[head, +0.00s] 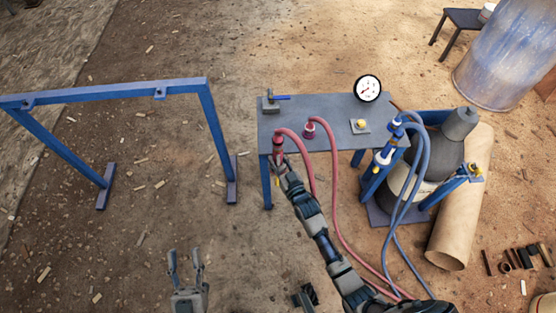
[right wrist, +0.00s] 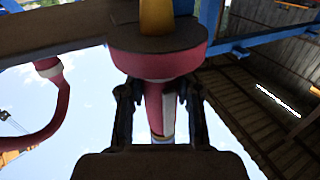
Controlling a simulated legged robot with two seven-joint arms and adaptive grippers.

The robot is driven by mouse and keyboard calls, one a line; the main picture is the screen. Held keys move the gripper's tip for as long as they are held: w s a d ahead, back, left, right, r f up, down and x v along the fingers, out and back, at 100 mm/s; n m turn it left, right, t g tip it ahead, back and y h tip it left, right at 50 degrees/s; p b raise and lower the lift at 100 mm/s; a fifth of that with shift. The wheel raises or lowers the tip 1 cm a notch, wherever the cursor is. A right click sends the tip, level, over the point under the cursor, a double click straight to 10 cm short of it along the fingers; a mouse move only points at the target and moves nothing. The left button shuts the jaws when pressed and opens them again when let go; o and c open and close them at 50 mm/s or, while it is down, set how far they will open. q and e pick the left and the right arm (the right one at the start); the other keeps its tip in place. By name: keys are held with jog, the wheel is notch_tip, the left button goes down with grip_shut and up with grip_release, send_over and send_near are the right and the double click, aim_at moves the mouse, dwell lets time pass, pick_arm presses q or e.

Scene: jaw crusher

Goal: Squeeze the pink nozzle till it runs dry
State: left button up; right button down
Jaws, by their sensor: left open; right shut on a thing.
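The pink nozzle (head: 278,145) is at the left front corner of the grey table, with a pink hose (head: 298,138) curving from it. My right gripper (head: 279,162) reaches up to it and is shut on it. In the right wrist view the nozzle (right wrist: 158,62) shows as a wide pink disc with a narrower pink and white body below, between the two dark fingers (right wrist: 158,105). Whether anything flows from it cannot be seen. My left gripper (head: 185,262) is open and empty over bare ground at the bottom, well away from the nozzle.
The grey table (head: 335,108) also holds a second pink fitting (head: 310,129), a round gauge (head: 368,88) and a yellow button (head: 361,125). A blue frame (head: 110,92) stands left. Blue hoses (head: 425,160) and a dark machine (head: 430,150) stand right.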

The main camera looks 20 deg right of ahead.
jog(key=shift+f, duration=0.1)
dwell(0.3)
jog(key=c, duration=0.7)
grip_release()
